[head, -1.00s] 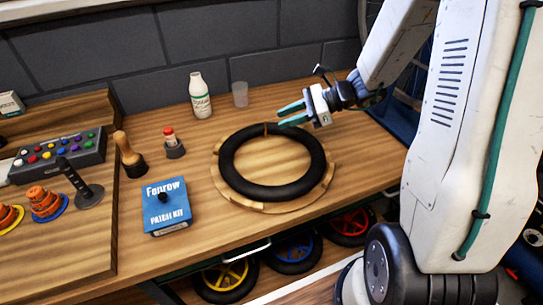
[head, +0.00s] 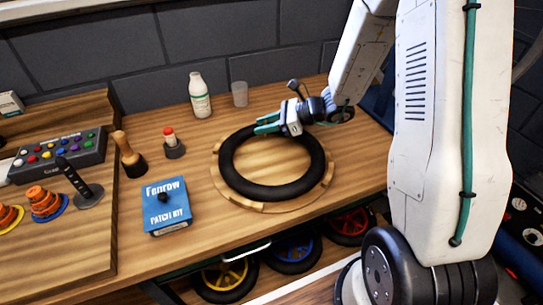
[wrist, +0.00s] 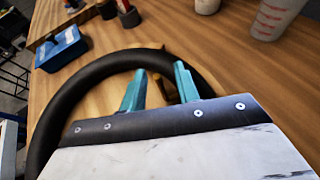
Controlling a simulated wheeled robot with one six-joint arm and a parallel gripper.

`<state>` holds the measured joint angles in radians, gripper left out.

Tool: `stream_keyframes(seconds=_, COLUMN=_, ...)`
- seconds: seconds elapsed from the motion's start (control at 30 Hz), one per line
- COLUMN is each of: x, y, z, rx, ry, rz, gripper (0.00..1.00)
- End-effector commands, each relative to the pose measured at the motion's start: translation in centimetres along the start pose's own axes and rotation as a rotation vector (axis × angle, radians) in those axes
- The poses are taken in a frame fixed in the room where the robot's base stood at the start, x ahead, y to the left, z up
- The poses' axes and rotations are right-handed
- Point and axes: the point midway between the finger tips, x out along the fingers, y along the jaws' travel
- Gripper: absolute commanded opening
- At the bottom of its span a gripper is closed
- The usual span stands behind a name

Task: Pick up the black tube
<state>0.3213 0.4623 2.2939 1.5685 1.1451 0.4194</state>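The black tube (head: 233,176) is a thick ring lying flat on a round wooden board (head: 218,186) on the bench. In the wrist view the tube (wrist: 88,78) curves round ahead of the fingers and down the left side. My gripper (head: 262,125) has teal fingers and is over the far rim of the tube. In the wrist view the fingers of my gripper (wrist: 158,85) are spread apart, with the tube's rim showing between and beyond their tips. I cannot tell whether they touch it. The arm hides none of the near rim.
A blue patch kit box (head: 167,205) lies left of the board. A white bottle (head: 200,95) and a clear cup (head: 239,93) stand behind it. A red-capped item (head: 173,145) and a wooden-handled tool (head: 128,155) stand at left. The bench front right of the box is clear.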

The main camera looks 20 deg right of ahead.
Motion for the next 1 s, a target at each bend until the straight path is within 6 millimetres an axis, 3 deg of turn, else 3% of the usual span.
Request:
stream_keyframes(seconds=0.07, x=0.0, y=0.0, z=0.0, rx=0.0, ry=0.0, rz=0.0, gripper=0.31)
stream_keyframes(seconds=0.2, x=0.0, y=0.0, z=0.0, rx=0.0, ry=0.0, rz=0.0, gripper=0.0)
stream_keyframes(seconds=0.67, x=-0.2, y=0.0, z=0.3, rx=-0.002, ry=0.0, rz=-0.001, gripper=0.0)
stream_keyframes(seconds=1.0, x=-1.1, y=0.0, z=2.5, rx=-0.003, ry=-0.001, rz=0.0, gripper=0.0)
